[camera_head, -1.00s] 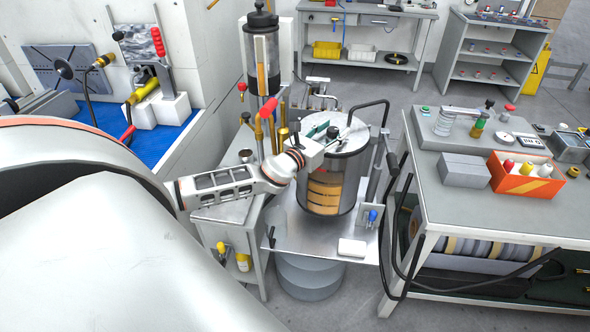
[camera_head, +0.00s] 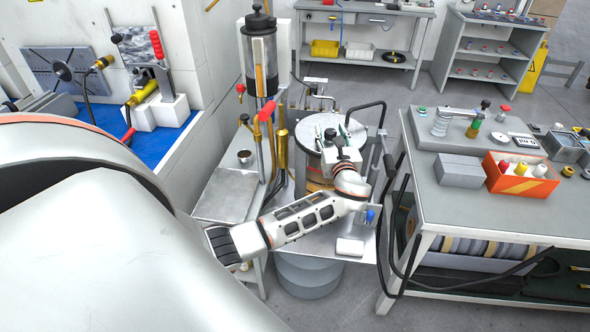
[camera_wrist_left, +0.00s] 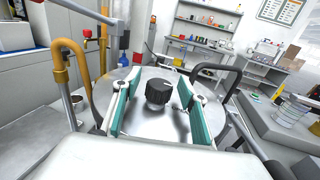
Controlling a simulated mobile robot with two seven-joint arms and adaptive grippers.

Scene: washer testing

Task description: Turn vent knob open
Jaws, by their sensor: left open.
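The black vent knob (camera_wrist_left: 158,92) stands on the round metal lid (camera_wrist_left: 190,128) of the tank and shows between my left gripper's teal finger pads. In the head view, the knob (camera_head: 330,133) is a small dark spot beside my fingers. My left gripper (camera_wrist_left: 158,78) is open, with one finger on each side of the knob and visible gaps to it. In the head view, my left gripper (camera_head: 338,128) is over the lid (camera_head: 313,124), and my wrist hides the tank's front. My right gripper is not in view.
Brass and metal pipes (camera_head: 282,145) with a red handle rise left of the tank. A black bent hose (camera_head: 366,106) rises at its right. A bench (camera_head: 470,205) with an orange bin (camera_head: 521,177) stands to the right. Open floor lies behind.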

